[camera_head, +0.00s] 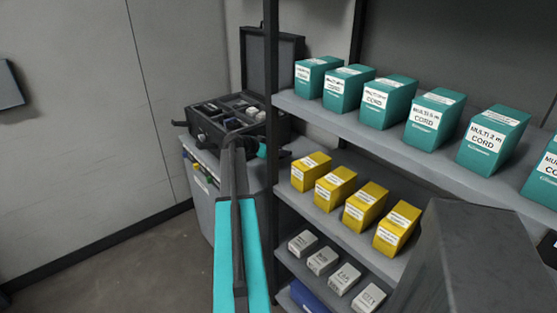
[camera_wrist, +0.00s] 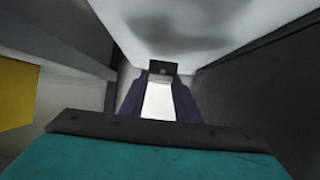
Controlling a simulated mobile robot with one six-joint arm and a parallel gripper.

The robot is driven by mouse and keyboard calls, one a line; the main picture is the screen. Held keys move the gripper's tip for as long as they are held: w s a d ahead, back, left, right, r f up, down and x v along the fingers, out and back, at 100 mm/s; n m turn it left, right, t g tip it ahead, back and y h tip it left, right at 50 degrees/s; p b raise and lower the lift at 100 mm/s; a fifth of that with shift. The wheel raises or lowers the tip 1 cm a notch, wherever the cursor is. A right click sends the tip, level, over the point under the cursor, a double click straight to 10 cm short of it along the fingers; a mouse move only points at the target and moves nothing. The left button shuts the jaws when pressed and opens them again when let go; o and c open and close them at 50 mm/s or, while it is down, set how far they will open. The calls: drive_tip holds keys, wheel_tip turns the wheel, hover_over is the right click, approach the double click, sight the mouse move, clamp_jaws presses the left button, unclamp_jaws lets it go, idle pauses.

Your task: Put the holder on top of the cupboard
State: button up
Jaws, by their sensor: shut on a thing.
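In the wrist view my gripper (camera_wrist: 162,76) has two dark fingers running up to a small dark block (camera_wrist: 164,67). The jaws are shut on this block, which I take to be the holder; little of its shape shows. A bright white patch shows between the fingers. In the head view my arm reaches toward the grey cupboard (camera_head: 199,177) at the left of the shelving. A pale surface with a soft shadow (camera_wrist: 180,30) lies beyond the fingertips in the wrist view; I cannot tell how far.
An open black case (camera_head: 213,135) stands on the cupboard, its lid raised. A shelf rack with a dark post (camera_head: 271,70) is close on the right. It holds teal boxes (camera_head: 388,103), yellow boxes (camera_head: 335,187) and grey-white boxes (camera_head: 322,261). Floor (camera_head: 130,255) is clear at left.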

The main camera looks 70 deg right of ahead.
drive_tip(key=shift+f+p, duration=0.55)
drive_tip(key=shift+f, duration=1.2)
drive_tip(key=shift+f, duration=0.1)
drive_tip(key=o, duration=1.1)
drive_tip(key=b+v, duration=0.2)
drive_tip(key=v, duration=1)
